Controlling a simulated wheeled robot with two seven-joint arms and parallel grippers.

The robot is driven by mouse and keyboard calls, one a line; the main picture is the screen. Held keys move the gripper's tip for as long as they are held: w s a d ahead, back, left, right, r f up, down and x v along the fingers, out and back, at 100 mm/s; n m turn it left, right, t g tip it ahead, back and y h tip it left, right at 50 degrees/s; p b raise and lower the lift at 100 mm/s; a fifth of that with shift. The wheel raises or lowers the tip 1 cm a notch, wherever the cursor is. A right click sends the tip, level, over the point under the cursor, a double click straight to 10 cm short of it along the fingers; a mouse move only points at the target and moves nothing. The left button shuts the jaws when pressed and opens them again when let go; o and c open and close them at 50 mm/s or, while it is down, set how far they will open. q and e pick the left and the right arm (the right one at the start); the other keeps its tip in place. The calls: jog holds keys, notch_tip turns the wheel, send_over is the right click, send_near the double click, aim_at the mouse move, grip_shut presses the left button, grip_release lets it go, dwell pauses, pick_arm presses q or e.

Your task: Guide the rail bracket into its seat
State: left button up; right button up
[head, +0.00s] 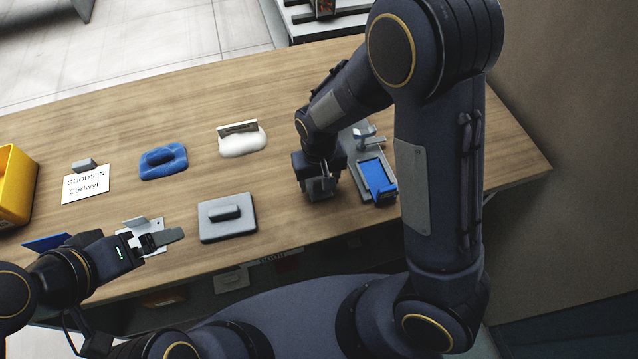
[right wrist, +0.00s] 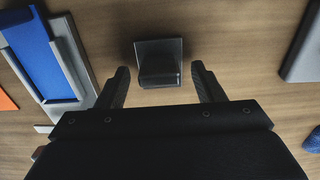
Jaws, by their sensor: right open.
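A small dark grey bracket (right wrist: 158,62), which looks like the rail bracket, stands on the wooden table in the right wrist view. My right gripper (right wrist: 162,78) is open, with one finger on each side of the bracket and a gap to both. In the head view the right gripper (head: 320,190) hangs low over the table and mostly hides the bracket. Beside it is a grey fixture with a blue panel (head: 376,177), also in the right wrist view (right wrist: 42,52); I cannot tell if this is the seat. My left gripper (head: 165,240) is at the front left, its opening unclear.
A sign (head: 86,186) and a yellow bin (head: 14,190) are farther left. Bare table lies between them.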

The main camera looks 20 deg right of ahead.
jog(key=shift+f, duration=0.15)
jog(key=c, duration=1.1)
jog(key=shift+c, duration=0.2)
jog(key=shift+r, duration=0.6)
jog(key=s+d+r, duration=0.3)
jog(key=s+r, duration=0.9)
jog(key=s, duration=0.1)
jog(key=shift+s+b, duration=0.3)
jog(key=shift+s, duration=0.1)
